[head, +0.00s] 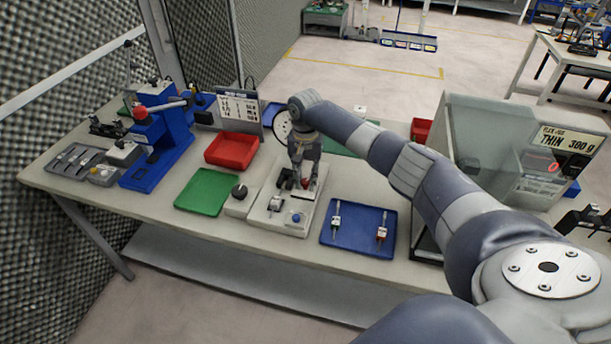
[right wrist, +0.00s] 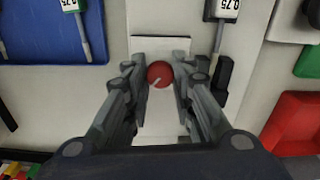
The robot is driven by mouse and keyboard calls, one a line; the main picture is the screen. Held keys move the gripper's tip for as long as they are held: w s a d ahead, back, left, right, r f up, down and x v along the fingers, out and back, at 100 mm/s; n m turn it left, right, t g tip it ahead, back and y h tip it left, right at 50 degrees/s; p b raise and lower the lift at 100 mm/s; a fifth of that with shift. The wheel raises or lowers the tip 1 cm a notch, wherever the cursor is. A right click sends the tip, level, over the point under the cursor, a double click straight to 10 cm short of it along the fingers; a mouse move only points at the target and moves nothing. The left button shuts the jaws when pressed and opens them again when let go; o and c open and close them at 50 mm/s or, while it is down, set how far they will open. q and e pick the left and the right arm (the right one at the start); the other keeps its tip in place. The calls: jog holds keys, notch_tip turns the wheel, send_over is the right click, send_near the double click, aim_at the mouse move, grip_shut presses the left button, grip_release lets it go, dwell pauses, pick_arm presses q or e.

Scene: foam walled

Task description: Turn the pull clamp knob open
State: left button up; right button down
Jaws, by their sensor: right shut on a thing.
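The pull clamp's red knob (right wrist: 160,74) is round, with a pale pointer mark lying diagonally across it. It sits on a light plate (right wrist: 148,45) of the pale fixture (head: 266,222). My right gripper (right wrist: 160,77) is shut on the knob, one finger on each side, and points down at it. In the head view the right gripper (head: 298,182) stands over the back part of the fixture, and its fingers hide most of the knob. My left gripper is not in view.
A black knob (head: 239,191) on a small block and a green tray (head: 206,192) lie left of the fixture. A blue tray (head: 359,239) with two small tools lies right. A red bin (head: 231,150) and a blue press (head: 160,150) stand further left.

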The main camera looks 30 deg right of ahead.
jog(key=n+p, duration=0.2)
jog(key=n, duration=0.1)
jog(key=shift+r, duration=0.15)
jog(key=n+p, duration=0.1)
jog(key=n, duration=0.3)
jog(key=shift+n, duration=0.4)
jog(key=n+p, duration=0.1)
jog(key=n, duration=0.3)
jog(key=shift+n, duration=2.5)
jog(key=c, duration=1.3)
grip_release()
jog(key=shift+c, duration=0.2)
